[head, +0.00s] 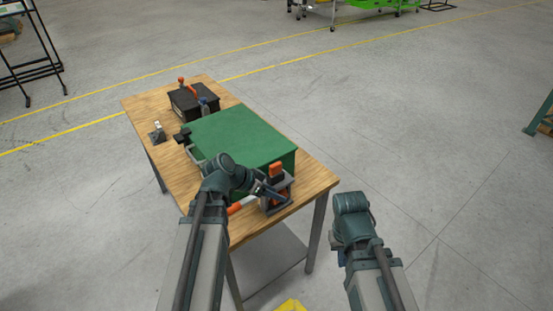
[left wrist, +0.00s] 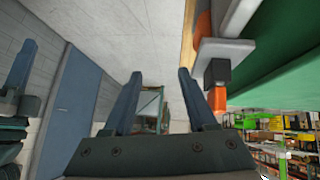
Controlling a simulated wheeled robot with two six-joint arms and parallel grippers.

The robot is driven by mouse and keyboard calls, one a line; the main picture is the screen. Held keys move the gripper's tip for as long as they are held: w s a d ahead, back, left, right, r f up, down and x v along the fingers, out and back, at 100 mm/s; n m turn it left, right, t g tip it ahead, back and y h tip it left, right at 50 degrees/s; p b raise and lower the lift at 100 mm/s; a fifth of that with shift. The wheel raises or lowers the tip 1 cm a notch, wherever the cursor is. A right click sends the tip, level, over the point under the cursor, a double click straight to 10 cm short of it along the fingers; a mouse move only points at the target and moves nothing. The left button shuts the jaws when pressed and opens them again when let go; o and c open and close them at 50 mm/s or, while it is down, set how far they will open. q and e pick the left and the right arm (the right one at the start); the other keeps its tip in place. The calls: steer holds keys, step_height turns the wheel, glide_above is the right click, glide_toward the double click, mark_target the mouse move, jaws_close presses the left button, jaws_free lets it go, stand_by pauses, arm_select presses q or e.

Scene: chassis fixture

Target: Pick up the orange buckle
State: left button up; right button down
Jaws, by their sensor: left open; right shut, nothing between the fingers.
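The orange buckle (head: 276,169) stands upright in a grey holder (head: 287,181) at the near right end of the table. In the left wrist view an orange piece (left wrist: 217,98), which looks like the buckle, sits just right of the right-hand finger, below a black block. My left gripper (head: 273,191) is beside the holder, with its fingers apart. In the left wrist view my left gripper (left wrist: 158,80) has nothing between the fingers. My right gripper (left wrist: 20,70) shows at the left edge of that view, away from the table, with its fingers together.
A large green block (head: 235,135) fills the middle of the wooden table (head: 318,175). A black box (head: 193,100) with an orange-handled part stands at the far end. Another orange part (head: 234,209) lies near the front edge. The floor right of the table is clear.

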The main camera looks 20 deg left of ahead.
mark_target(272, 167)
arm_select(q)
steer(key=w+a+r+t+p, duration=0.2)
steer(key=w+a+r+t, duration=0.1)
steer(key=a+r, duration=0.45)
steer(key=b+x, duration=0.4)
steer(key=x, duration=0.3)
steer(key=shift+w+d+f+b, duration=0.1)
steer(key=shift+w+f+b, duration=0.05)
steer(key=shift+f+b, duration=0.2)
steer(key=shift+w+d+f, duration=0.3)
steer(key=shift+w+d, duration=0.1)
steer(key=shift+w, duration=0.05)
arm_select(e)
steer(key=shift+f, duration=0.9)
arm_select(q)
steer(key=shift+w, duration=0.1)
steer(key=b+x, duration=0.2)
steer(key=x, duration=0.2)
steer(key=shift+w+b, duration=0.25)
steer(key=shift+b, duration=0.15)
steer(key=shift+w+d+f, duration=0.2)
steer(key=shift+w, duration=0.1)
steer(key=shift+r, duration=0.1)
arm_select(e)
step_height(272, 167, down, 3)
steer(key=shift+r, duration=0.15)
arm_select(q)
steer(key=shift+c, duration=0.3)
jaws_close()
